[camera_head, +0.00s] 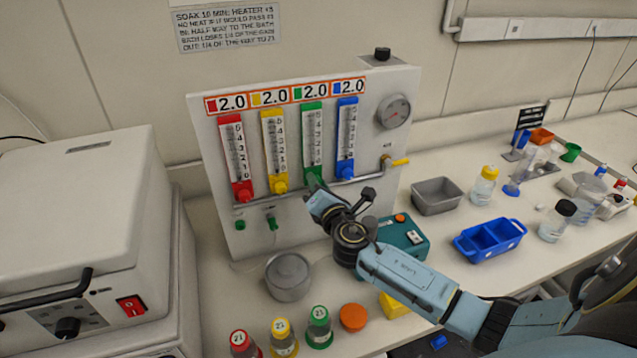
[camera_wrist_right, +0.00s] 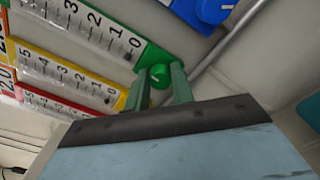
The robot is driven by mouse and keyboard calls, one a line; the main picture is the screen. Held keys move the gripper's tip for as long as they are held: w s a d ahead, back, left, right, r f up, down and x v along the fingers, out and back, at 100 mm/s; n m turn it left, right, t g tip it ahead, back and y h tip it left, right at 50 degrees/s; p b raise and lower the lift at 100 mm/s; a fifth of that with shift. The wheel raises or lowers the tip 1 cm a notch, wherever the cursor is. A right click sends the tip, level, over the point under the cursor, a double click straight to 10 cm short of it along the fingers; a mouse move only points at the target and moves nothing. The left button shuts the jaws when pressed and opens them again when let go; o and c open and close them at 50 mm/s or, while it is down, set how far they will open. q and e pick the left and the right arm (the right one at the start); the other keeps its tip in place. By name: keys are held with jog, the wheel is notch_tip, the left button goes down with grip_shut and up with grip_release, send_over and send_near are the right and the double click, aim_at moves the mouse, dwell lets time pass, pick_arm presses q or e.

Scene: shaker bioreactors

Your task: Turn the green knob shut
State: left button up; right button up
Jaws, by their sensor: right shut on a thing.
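The green knob (camera_head: 314,173) sits at the foot of the green flowmeter (camera_head: 312,135) on the white panel, third from the left. My right gripper (camera_head: 314,184) reaches up to it from below and partly covers it. In the right wrist view the green knob (camera_wrist_right: 160,75) lies between the two green fingers of my right gripper (camera_wrist_right: 160,88), which are shut on it. The green flowmeter's scale (camera_wrist_right: 100,25) runs off to the upper left there, its 0 end nearest the knob. My left gripper is not in view.
The blue knob (camera_head: 345,172) is close on the right, the yellow knob (camera_head: 280,187) on the left, and the red knob (camera_head: 243,195) beyond. A metal pipe (camera_wrist_right: 225,42) runs beside the fingers. A teal box (camera_head: 405,235) and a round metal pot (camera_head: 288,275) stand below.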

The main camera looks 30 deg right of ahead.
jog(key=shift+n, duration=0.8)
jog(key=o, duration=1)
jog(key=b+v, duration=0.2)
jog(key=v, duration=1.1)
jog(key=shift+s, duration=0.25)
